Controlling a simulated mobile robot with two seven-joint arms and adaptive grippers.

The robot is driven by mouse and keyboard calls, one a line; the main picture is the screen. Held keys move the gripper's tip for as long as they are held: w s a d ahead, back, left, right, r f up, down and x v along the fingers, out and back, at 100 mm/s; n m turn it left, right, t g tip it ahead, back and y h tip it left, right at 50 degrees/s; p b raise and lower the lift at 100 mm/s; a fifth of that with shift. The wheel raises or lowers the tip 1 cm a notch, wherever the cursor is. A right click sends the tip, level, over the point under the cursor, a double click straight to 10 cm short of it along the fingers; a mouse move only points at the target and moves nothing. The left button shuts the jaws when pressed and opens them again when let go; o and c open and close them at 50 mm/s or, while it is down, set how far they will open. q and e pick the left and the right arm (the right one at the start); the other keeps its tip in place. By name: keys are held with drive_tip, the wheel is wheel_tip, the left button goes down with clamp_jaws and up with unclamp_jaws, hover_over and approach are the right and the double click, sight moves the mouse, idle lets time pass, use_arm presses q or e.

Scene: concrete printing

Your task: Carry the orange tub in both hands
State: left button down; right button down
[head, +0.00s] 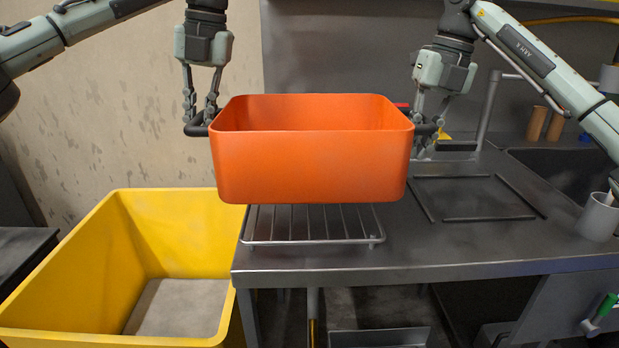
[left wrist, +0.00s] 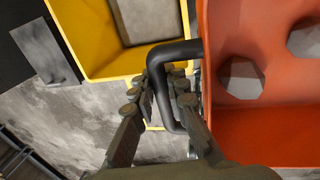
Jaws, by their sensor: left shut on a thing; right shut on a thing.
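The orange tub (head: 312,165) is held level in the air, above the wire rack (head: 312,240) at the left end of the metal bench. It has a dark handle at each end. My left gripper (head: 201,122) is shut on the tub's left handle; the handle also shows between its fingers in the left wrist view (left wrist: 172,88). My right gripper (head: 428,132) is shut at the right handle, partly hidden by the tub's rim. In the left wrist view, grey stone-like lumps (left wrist: 241,80) lie inside the tub (left wrist: 255,135).
A large yellow bin (head: 180,235) stands on the floor left of the metal bench (head: 440,250). A square frame (head: 475,218) lies on the bench to the right. A grey cup (head: 597,217) stands near the sink (head: 570,172).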

use_arm(q)
drive_tip(key=shift+a+f, duration=0.1)
drive_tip(key=shift+a, duration=0.05)
use_arm(e)
drive_tip(key=shift+d+f, duration=0.1)
